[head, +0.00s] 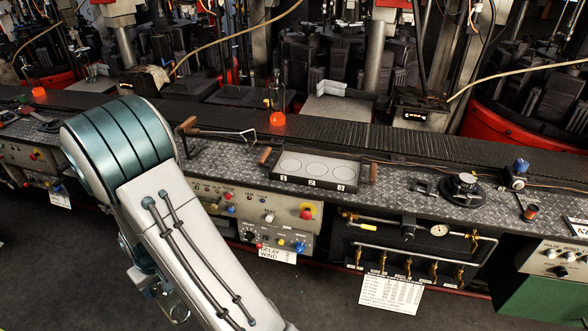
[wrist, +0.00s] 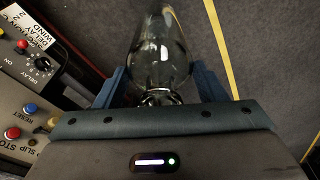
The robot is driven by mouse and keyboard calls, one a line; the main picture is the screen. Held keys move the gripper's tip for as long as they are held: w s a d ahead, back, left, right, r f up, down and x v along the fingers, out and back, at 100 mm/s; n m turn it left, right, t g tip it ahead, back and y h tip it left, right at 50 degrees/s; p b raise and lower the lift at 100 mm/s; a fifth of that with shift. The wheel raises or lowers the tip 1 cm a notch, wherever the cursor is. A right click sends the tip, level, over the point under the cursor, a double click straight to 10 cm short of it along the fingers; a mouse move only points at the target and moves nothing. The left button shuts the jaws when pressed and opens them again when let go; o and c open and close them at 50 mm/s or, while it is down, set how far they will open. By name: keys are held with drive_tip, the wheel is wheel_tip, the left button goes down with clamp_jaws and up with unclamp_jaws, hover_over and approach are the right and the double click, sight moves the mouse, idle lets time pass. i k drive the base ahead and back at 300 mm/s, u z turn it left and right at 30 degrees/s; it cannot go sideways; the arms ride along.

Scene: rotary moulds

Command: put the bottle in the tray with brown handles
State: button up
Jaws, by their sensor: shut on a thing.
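A clear glass bottle (wrist: 160,45) is between the blue fingers of my gripper (wrist: 160,88) in the wrist view, with dark floor behind it. My gripper is shut on the bottle. In the head view a clear part of the bottle (head: 173,304) shows below my arm, in front of the bench; the arm hides most of the gripper. The dark tray with brown handles (head: 312,184) lies on the bench right of my arm, apart from the bottle. Its pale inside has three marked circles, numbered 1, 2 and 3, with nothing standing on them.
The patterned metal bench top (head: 225,171) runs across the view, with a control panel (head: 248,208) on its front. A clear bottle with a glowing orange base (head: 277,105) stands on the conveyor (head: 340,133) behind the tray. Tongs (head: 215,134) lie left of the tray.

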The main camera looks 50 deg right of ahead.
sight(317, 168)
drive_tip(key=z, duration=2.1)
